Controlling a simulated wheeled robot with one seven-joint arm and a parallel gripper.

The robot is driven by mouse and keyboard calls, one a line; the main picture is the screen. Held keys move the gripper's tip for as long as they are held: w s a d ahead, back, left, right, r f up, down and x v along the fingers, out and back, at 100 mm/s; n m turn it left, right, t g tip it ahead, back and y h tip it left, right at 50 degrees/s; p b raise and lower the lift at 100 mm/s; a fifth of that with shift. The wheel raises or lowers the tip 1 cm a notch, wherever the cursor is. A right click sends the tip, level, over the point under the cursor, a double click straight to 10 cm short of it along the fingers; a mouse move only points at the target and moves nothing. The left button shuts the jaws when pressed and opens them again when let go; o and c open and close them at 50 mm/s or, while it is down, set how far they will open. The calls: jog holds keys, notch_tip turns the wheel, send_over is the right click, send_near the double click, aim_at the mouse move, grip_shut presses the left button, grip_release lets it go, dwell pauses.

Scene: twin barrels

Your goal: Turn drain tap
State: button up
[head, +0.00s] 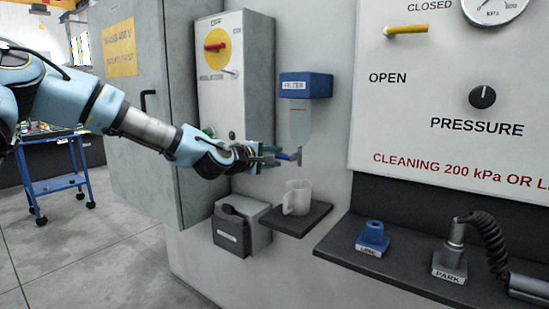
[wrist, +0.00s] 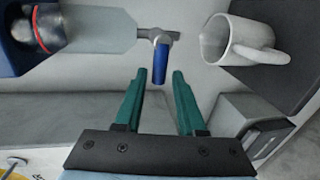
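The drain tap is a small grey fitting with a blue lever (wrist: 160,62) under the clear bowl (head: 299,122) of the blue-topped filter unit (head: 306,85). The lever also shows in the head view (head: 285,156). My gripper (wrist: 157,73) is open, with its two green fingers on either side of the lever's end in the wrist view. The lever's tip lies about level with the fingertips, with gaps to both. My gripper also shows in the head view (head: 277,156), just left of the tap.
A white mug (head: 297,198) stands on a dark shelf (head: 313,217) below the tap. A grey box (head: 243,226) is on the wall to its left. A tall grey cabinet (head: 150,120) stands left, and a black shelf (head: 400,265) with fittings extends right.

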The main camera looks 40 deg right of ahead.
jog(key=shift+o, duration=0.8)
jog(key=b+v, duration=0.1)
jog(key=v, duration=1)
jog(key=shift+b, duration=0.3)
jog(key=w+a+f+m+y+p, duration=0.3)
jog(key=a+f+y, duration=0.5)
jog(key=a+f, duration=0.8)
jog(key=s+a+r+g+y, duration=0.1)
jog(key=s+a+y, duration=0.2)
jog(key=a, duration=1.2)
jog(key=s+a+m+g+y, duration=0.1)
jog(key=s+a+y, duration=0.2)
jog(key=a, duration=1.2)
jog(key=shift+s+a+r+y+p, duration=0.25)
jog(key=shift+r+y+p, duration=0.1)
jog(key=shift+y, duration=0.15)
